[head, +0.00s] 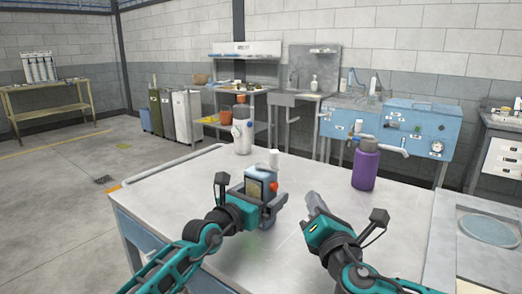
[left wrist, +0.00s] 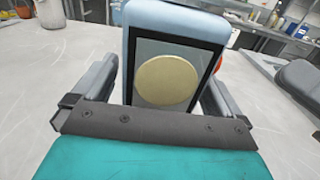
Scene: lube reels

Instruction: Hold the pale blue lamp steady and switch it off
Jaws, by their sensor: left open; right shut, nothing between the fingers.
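The pale blue lamp (head: 259,172) stands upright on the table in front of me, with a dark panel and a round gold disc on the face toward me. A red knob (head: 273,186) sticks out at its right side. My left gripper (head: 257,212) is open at the lamp's lower part. In the left wrist view the lamp (left wrist: 172,22) stands between the two spread fingers (left wrist: 158,88); I cannot tell whether either finger touches it. My right gripper (head: 316,203) is shut and empty, to the right of the lamp and apart from it.
A purple bottle (head: 365,168) stands on the table (head: 190,185) at the right. A white bottle-like container (head: 242,135) stands at the back left. A white cylinder (head: 274,158) shows just behind or above the lamp. The table's left part is clear.

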